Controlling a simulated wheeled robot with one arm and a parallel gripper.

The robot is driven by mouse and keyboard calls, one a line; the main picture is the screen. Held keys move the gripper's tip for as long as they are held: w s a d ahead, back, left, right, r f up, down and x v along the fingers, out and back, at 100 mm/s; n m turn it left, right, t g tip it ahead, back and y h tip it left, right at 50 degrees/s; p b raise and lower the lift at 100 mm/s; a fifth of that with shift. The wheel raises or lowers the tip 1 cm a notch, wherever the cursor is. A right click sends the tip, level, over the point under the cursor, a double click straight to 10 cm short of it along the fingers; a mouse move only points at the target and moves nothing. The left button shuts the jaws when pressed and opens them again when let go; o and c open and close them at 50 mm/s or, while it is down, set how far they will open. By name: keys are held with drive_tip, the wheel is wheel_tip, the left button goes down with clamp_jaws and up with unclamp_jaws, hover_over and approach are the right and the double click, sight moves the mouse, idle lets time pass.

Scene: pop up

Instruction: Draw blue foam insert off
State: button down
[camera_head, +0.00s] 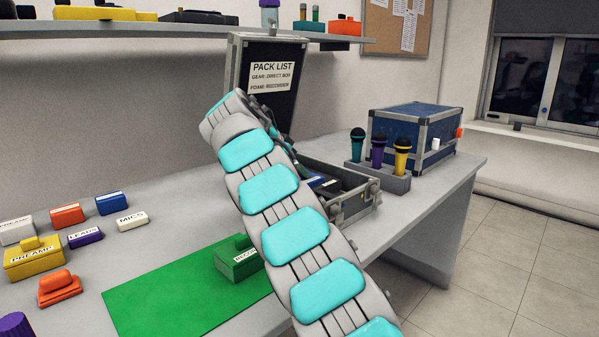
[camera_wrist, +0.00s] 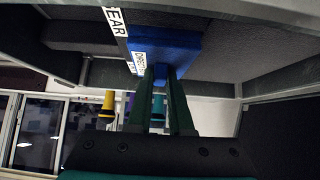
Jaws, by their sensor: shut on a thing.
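The blue foam insert (camera_wrist: 180,45) shows in the wrist view with a white label on its side, against dark grey foam. My gripper (camera_wrist: 161,72) is shut on a small blue part at its near side. In the head view a bit of blue (camera_head: 317,182) shows inside the open case (camera_head: 357,205), beside my arm. My arm hides my gripper and much of the case there. I cannot tell whether the insert is still seated in its pocket.
The case's raised lid (camera_head: 270,105) bears a pack list. A microphone rack (camera_head: 380,178) and a closed blue case (camera_head: 412,135) stand to the right. A green mat (camera_head: 170,300) with a green block (camera_head: 238,262) lies in front. Several coloured blocks lie at left.

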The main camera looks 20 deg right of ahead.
wheel_tip(320, 180, up, 2)
drive_tip(key=shift+r+p, duration=0.25)
drive_tip(key=shift+p, duration=0.75)
drive_tip(key=shift+w+a+r, duration=0.15)
drive_tip(key=shift+r, duration=1.35)
drive_tip(key=shift+s+d+r, duration=0.2)
drive_tip(key=shift+r, duration=0.25)
